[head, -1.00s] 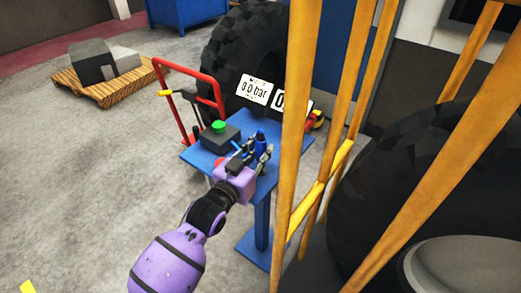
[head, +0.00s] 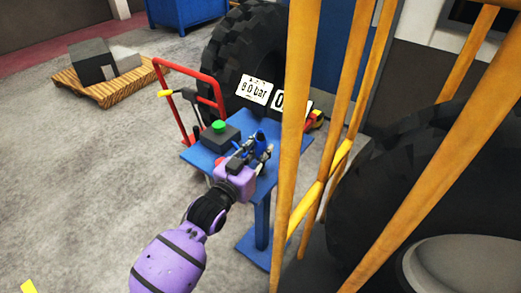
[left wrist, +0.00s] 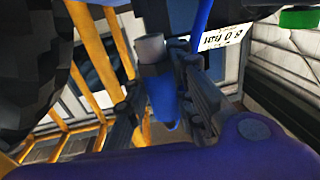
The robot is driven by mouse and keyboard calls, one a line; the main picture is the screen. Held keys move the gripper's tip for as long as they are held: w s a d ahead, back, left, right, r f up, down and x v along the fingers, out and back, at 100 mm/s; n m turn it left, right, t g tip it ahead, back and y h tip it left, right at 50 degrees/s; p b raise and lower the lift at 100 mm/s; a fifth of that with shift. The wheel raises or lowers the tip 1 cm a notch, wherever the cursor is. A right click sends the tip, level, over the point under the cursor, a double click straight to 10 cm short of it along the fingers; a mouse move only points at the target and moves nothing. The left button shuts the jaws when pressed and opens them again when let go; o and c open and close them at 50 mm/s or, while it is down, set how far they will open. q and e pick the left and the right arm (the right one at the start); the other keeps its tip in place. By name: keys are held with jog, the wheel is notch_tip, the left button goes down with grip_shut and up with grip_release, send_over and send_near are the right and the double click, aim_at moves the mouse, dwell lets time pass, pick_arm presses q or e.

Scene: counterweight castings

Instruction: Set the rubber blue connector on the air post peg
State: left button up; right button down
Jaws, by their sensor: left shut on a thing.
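The blue connector (head: 260,138) is between the fingers of my left gripper (head: 253,154), above the blue stand's top. It also shows in the left wrist view (left wrist: 163,100), pointed and held between the two dark fingers (left wrist: 165,112). A blue hose (left wrist: 203,15) runs beside it. A light grey cylinder (left wrist: 150,48) stands right by the connector; I cannot tell whether it is the air post peg or whether they touch. The peg is not clear in the head view. My right gripper is not in view.
The blue stand (head: 200,158) carries a dark box with a green button (head: 218,126). A red hand truck (head: 186,65) and a big tyre (head: 222,58) are behind. Yellow bars (head: 298,110) rise close on the right. A pressure sign (head: 255,91) hangs by the tyre.

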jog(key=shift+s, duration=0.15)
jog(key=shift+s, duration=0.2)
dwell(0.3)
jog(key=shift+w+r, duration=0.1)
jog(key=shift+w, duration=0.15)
pick_arm(q)
jog(key=shift+f, duration=0.35)
jog(key=shift+f, duration=0.3)
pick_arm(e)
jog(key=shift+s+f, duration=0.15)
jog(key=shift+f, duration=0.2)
pick_arm(q)
jog(key=shift+f, duration=0.1)
jog(key=shift+f+b, duration=0.4)
jog(key=shift+f, duration=0.2)
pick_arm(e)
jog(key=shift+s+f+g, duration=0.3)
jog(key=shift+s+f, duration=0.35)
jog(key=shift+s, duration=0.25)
pick_arm(q)
jog(key=shift+f, duration=0.45)
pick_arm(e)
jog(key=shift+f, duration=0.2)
